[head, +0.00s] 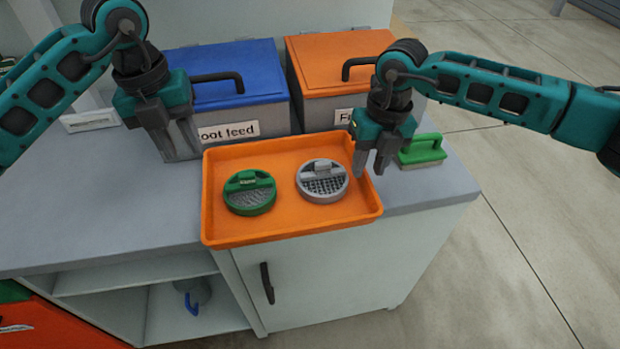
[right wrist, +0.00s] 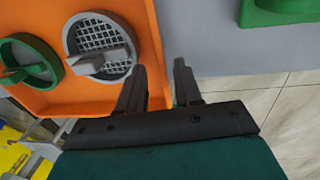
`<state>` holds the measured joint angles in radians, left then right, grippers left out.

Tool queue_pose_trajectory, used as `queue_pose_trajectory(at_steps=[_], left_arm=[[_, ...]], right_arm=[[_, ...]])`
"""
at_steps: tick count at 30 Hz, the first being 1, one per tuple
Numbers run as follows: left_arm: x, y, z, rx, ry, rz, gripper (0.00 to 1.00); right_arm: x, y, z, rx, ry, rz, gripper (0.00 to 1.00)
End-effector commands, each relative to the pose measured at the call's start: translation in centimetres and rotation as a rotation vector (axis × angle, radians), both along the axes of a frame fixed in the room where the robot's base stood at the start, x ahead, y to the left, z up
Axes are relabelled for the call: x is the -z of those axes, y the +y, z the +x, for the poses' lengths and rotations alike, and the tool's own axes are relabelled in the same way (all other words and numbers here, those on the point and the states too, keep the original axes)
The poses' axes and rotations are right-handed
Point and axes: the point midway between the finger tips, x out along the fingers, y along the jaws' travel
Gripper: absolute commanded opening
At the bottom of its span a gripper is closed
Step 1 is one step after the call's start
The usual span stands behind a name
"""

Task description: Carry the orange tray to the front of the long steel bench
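The orange tray (head: 290,228) lies on a grey cabinet top, its front rim at or slightly past the front edge. In it lie a green round strainer (head: 250,192) and a grey round strainer (head: 322,181). My right gripper (head: 372,170) is open at the tray's right rim; in the right wrist view its fingers (right wrist: 160,85) stand either side of that rim, apart. My left gripper (head: 180,152) is beside the tray's left rim and looks open; whether a finger touches the tray is unclear. I cannot make out the long steel bench for certain.
A blue-lidded bin (head: 238,75) and an orange-lidded bin (head: 335,62) stand behind the tray. A green-handled brush (head: 422,150) lies close to its right. The cabinet top (head: 100,205) is clear at left. Open floor (head: 530,200) lies to the right.

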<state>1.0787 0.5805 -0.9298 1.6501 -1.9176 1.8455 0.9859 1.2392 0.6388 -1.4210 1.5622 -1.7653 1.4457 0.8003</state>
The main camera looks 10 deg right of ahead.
Motion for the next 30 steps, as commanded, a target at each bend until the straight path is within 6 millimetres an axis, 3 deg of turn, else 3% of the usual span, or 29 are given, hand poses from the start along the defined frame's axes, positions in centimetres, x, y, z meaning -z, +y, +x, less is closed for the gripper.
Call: queue_pose_trajectory(at_steps=[6,12,30], left_arm=[[0.0,0.0,0.0,0.0,0.0,0.0,0.34],[0.1,0.0,0.0,0.0,0.0,0.0,0.34],[0.1,0.0,0.0,0.0,0.0,0.0,0.34]], right_arm=[[-4.8,-0.5,0.1,0.0,-0.004,0.0,0.34],[-7.4,-0.7,0.1,0.0,-0.001,0.0,0.34],[-8.1,-0.8,0.1,0.0,0.001,0.0,0.34]])
